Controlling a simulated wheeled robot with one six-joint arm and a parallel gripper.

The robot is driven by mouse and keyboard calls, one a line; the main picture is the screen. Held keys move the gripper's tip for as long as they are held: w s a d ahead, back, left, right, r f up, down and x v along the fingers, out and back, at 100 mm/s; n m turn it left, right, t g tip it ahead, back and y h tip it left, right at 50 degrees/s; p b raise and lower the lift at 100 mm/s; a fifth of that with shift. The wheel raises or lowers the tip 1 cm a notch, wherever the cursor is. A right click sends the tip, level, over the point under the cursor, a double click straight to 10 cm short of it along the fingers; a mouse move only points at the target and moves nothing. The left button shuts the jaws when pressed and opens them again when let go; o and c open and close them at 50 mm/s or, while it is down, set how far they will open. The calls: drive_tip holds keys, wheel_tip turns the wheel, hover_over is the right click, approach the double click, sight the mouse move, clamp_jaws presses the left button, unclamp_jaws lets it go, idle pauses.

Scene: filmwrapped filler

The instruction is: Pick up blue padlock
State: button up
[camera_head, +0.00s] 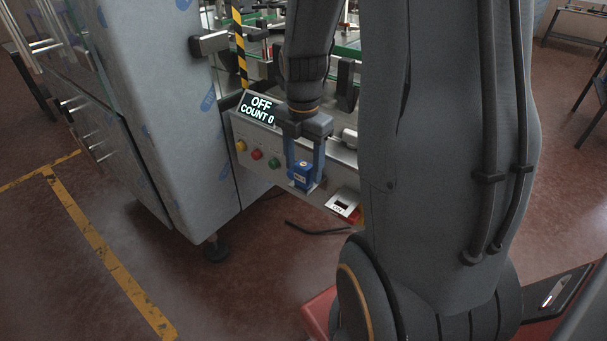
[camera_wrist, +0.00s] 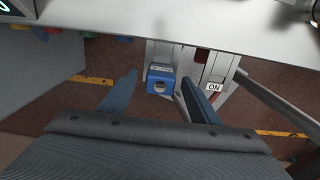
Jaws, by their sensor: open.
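The blue padlock (camera_head: 302,175) hangs at the front of the machine's control panel, right of the buttons. In the wrist view the blue padlock (camera_wrist: 160,80) shows ahead, between the lines of the two fingers and nearer the right one. My gripper (camera_head: 305,165) is at the padlock in the head view, its fingers pointing down around or in front of it. In the wrist view my gripper (camera_wrist: 160,92) is open, with a blue finger on each side. I cannot tell whether either finger touches the padlock. The padlock's shackle is hidden.
The control panel (camera_head: 234,128) carries a display (camera_head: 259,108) reading "OFF COUNT 0" and coloured buttons (camera_head: 257,155). A switch marked "ON" (camera_wrist: 214,87) sits right of the padlock. A film-wrapped cabinet (camera_head: 165,90) stands at the left. Red-brown floor (camera_head: 250,290) is mostly clear.

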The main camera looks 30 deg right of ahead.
sight(303, 180)
drive_tip(key=shift+f, duration=1.35)
drive_tip(key=c, duration=1.2)
